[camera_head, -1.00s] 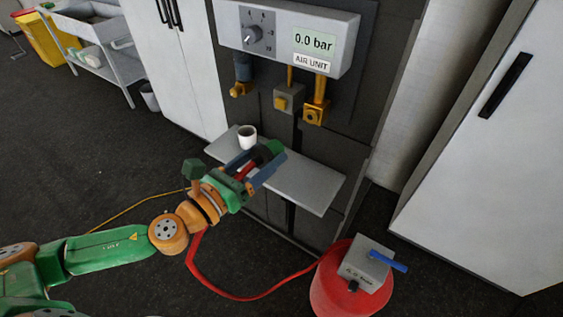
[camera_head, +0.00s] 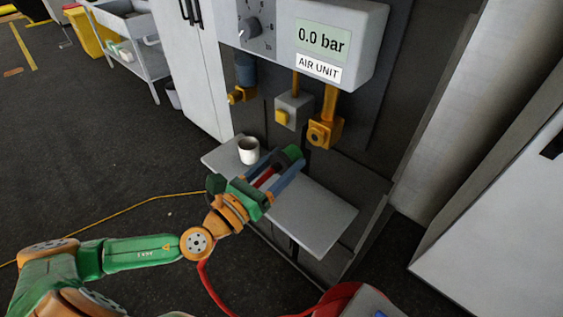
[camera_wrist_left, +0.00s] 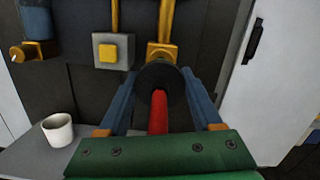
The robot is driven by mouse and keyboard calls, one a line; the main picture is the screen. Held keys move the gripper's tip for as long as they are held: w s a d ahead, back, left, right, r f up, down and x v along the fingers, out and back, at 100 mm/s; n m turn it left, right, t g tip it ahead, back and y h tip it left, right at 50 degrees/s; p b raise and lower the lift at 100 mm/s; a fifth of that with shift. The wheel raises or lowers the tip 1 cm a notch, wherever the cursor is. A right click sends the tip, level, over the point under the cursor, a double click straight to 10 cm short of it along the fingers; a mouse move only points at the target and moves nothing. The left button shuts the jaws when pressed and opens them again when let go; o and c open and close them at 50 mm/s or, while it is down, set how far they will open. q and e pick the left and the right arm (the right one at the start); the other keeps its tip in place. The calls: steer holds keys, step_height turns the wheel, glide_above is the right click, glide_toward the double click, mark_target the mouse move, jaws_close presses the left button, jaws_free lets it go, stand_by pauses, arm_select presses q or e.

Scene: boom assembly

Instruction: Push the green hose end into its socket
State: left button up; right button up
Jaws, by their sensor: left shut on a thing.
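The hose end has a green tip (camera_head: 293,154) and a black collar (camera_head: 277,163); a red hose runs back from it. My left gripper (camera_head: 279,168) is shut on it, with blue fingers on both sides. The left wrist view shows the black collar (camera_wrist_left: 161,85) and red hose (camera_wrist_left: 158,113) between the fingers; the green tip is hidden there. The brass socket (camera_head: 323,133) hangs below the air unit, up and right of the tip, and looks apart from it. In the left wrist view the socket (camera_wrist_left: 161,50) is partly hidden behind the collar. My right gripper is out of view.
A grey shelf (camera_head: 318,219) lies below the gripper, with a white cup (camera_head: 249,150) on its left part. A grey box with a yellow button (camera_head: 282,117) and another brass fitting (camera_head: 237,97) are left of the socket. The gauge reads 0.0 bar.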

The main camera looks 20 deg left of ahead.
arm_select(q)
steer(key=x, duration=0.2)
steer(key=shift+w+d+p, duration=0.15)
steer(key=shift+w+p, duration=0.2)
steer(key=shift+f+x, duration=0.15)
steer(key=shift+x, duration=0.55)
steer(key=shift+f+x, duration=0.15)
steer(key=shift+x, duration=0.55)
steer(key=shift+w+d, duration=0.2)
steer(key=shift+w, duration=0.25)
stand_by(0.8)
steer(key=o, duration=1.3)
